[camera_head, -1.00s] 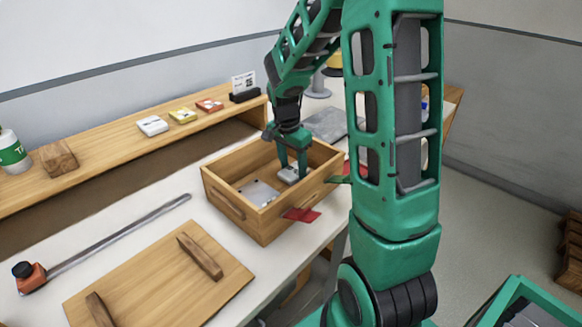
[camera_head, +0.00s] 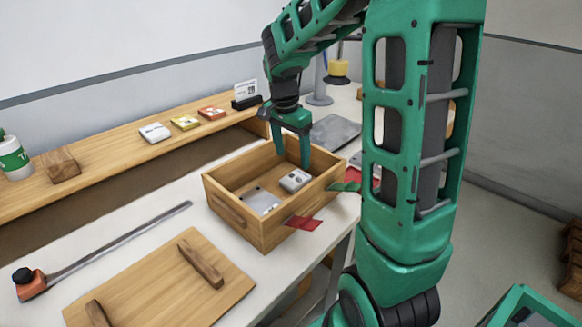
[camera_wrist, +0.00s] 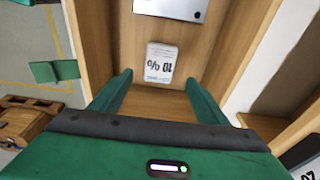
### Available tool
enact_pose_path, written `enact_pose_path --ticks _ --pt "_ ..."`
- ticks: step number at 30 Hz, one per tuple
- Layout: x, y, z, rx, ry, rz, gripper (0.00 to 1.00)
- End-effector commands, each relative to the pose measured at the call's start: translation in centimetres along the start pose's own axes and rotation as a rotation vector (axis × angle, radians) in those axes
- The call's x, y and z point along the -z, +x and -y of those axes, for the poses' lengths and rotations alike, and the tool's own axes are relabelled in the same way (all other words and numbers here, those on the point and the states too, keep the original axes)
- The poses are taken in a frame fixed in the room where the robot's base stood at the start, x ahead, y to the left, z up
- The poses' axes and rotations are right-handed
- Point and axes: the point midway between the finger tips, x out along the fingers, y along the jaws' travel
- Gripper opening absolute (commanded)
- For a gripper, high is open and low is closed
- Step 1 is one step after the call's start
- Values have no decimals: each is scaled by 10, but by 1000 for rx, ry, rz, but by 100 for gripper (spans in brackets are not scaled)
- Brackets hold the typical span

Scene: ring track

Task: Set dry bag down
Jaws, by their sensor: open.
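The dry bag, a small white packet with dark print (camera_head: 295,180), lies flat on the floor of the wooden box (camera_head: 231,207), near the box's right side. In the wrist view the white packet (camera_wrist: 160,63) lies just beyond my fingertips, with its print showing upside down. My gripper (camera_head: 291,148) is open and empty. Its fingers reach down into the box, above and behind the packet and apart from it. In the wrist view my gripper's fingers (camera_wrist: 157,88) stand wide on either side with nothing between them.
A grey metal plate (camera_head: 260,201) lies in the box beside the packet. A wooden lid with handles (camera_head: 160,285) and a long bar clamp (camera_head: 110,245) lie to the left. A shelf (camera_head: 115,148) with small packets runs behind.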

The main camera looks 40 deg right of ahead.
Motion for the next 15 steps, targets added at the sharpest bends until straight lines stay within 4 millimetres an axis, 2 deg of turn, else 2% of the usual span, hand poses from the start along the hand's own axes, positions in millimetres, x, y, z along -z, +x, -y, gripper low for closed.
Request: enact_pose_path --ticks 3,10,13,15 --pt "0 -19 0 2 0 -1 69" --pt "0 -37 -2 0 -5 0 69" --pt "0 -42 -19 -4 -44 2 69" --pt "0 -45 -41 -8 -102 4 69"
